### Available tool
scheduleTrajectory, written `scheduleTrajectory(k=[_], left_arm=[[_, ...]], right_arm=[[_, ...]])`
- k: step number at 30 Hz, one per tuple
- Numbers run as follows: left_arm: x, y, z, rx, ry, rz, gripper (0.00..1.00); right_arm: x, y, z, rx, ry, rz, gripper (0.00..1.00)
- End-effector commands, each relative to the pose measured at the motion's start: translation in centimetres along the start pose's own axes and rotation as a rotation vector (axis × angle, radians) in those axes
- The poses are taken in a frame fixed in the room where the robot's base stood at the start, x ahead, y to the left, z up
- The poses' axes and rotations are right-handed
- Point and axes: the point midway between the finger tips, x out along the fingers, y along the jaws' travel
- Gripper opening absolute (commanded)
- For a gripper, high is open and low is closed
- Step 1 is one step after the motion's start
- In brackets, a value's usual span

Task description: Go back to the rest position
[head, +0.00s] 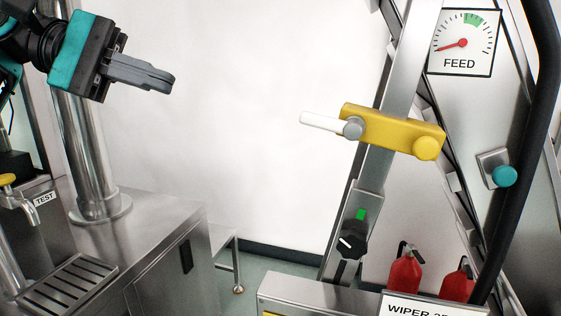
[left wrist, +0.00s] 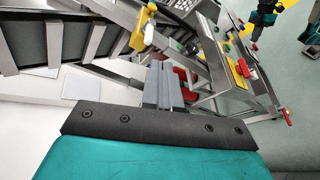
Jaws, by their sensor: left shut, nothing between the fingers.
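My left gripper (head: 170,82) is at the upper left of the head view, its arm coming in from the left. Its grey fingers are together with nothing between them, in free air before the white wall. In the left wrist view the fingers (left wrist: 163,85) point away over the machine. A yellow block (head: 390,130) with a grey knob and a white lever is on a slanted metal post, well to the right of the gripper and apart from it. My right gripper is not in the head view, and I cannot make it out for certain in the left wrist view.
A metal cabinet (head: 165,245) with a steel column and tap stands at lower left. A FEED gauge (head: 463,43), teal button (head: 504,176), black knob (head: 352,240) and red extinguishers (head: 404,272) are at right. A black curved tube (head: 530,130) runs down the right side. The middle is free.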

Motion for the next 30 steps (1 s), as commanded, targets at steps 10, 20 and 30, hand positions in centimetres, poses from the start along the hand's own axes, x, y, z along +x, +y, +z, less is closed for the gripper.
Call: scheduleTrajectory(k=[10,20,30], left_arm=[[8.1,-4.4,-4.1,-0.798,-0.429,0.387,0.00],[11.0,-13.0,-10.3,-1.734,-0.904,0.775,0.00],[13.5,-31.2,-14.9,2.390,1.343,-1.160,0.00]], right_arm=[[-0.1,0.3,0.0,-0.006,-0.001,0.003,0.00],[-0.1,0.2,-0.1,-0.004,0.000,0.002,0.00],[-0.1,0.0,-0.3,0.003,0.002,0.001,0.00]])
